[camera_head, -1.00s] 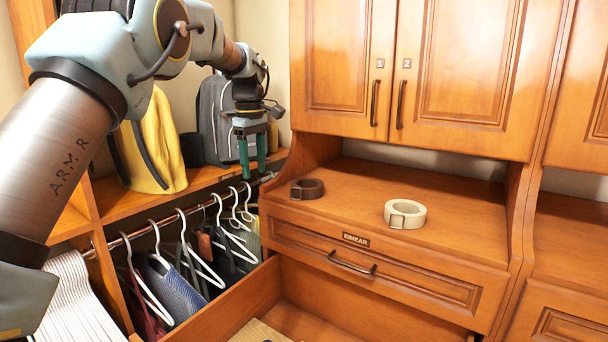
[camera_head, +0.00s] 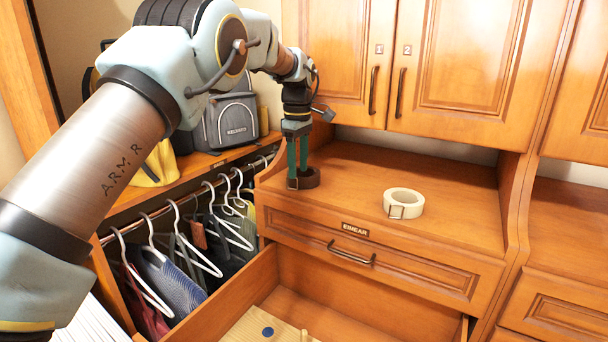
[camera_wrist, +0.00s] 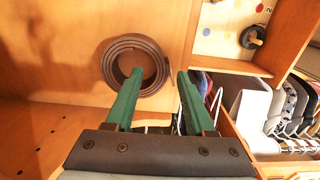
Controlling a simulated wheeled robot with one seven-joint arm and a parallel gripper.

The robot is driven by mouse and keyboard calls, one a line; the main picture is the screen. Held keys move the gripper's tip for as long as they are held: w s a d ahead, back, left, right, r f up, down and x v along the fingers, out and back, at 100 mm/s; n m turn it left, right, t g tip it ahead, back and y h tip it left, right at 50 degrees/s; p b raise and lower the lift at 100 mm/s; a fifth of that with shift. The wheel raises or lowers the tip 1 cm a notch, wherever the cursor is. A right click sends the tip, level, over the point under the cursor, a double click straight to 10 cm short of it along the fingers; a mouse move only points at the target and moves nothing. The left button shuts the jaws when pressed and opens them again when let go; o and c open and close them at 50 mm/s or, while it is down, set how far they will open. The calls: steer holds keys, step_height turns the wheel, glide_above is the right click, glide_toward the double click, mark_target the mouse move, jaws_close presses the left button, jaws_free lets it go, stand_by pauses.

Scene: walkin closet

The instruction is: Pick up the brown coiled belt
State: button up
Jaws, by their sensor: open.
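The brown coiled belt (camera_head: 306,179) lies on the wooden dresser top near its left edge. In the wrist view the belt (camera_wrist: 138,46) shows as a round coil with an open middle, just beyond my fingertips. My gripper (camera_head: 298,177) points down at the belt, with its green fingers open. In the wrist view my gripper (camera_wrist: 160,74) has the left fingertip over or at the coil's near part and the right fingertip to the right, outside it. I cannot tell whether the fingers touch the belt.
A cream coiled belt (camera_head: 404,203) lies to the right on the dresser top (camera_head: 450,210). Cabinet doors (camera_head: 470,70) stand above. An open drawer (camera_head: 222,318) lies below, and white hangers (camera_head: 205,235) with clothes hang at left. A grey backpack (camera_head: 228,122) sits on the left shelf.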

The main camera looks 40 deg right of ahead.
steer(key=shift+w+a+f+p, duration=0.15)
steer(key=shift+f+p, duration=0.45)
steer(key=shift+f, duration=1.1)
jaws_close()
